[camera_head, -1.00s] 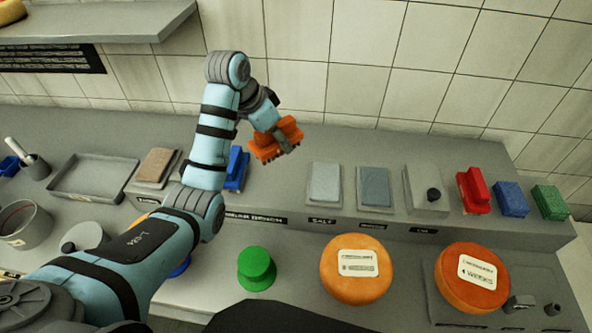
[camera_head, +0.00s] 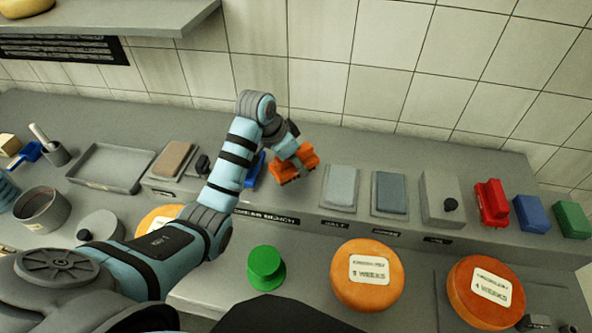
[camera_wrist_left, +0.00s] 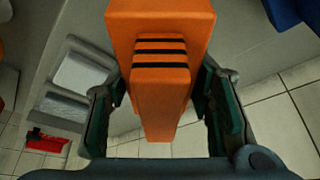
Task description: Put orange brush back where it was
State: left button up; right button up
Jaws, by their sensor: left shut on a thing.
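The orange brush (camera_head: 281,171) is held by my left gripper (camera_head: 297,160) at the raised back shelf, between a blue brush (camera_head: 255,168) and a light grey pad. In the left wrist view the orange brush (camera_wrist_left: 160,50) fills the space between the two fingers of my left gripper (camera_wrist_left: 162,112), which is shut on its block. Whether the brush touches the shelf cannot be told. My right gripper is not in view.
On the shelf (camera_head: 310,222) stand grey pads (camera_head: 341,186), a grey box (camera_head: 440,195), and red (camera_head: 491,200), blue (camera_head: 531,213) and green (camera_head: 572,219) brushes. Cheese wheels (camera_head: 366,262) and a green round weight (camera_head: 266,262) stand in front.

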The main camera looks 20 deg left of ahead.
aim_at(295, 172)
pick_arm(q)
jog(key=shift+f, duration=1.9)
jog(key=o, duration=1.1)
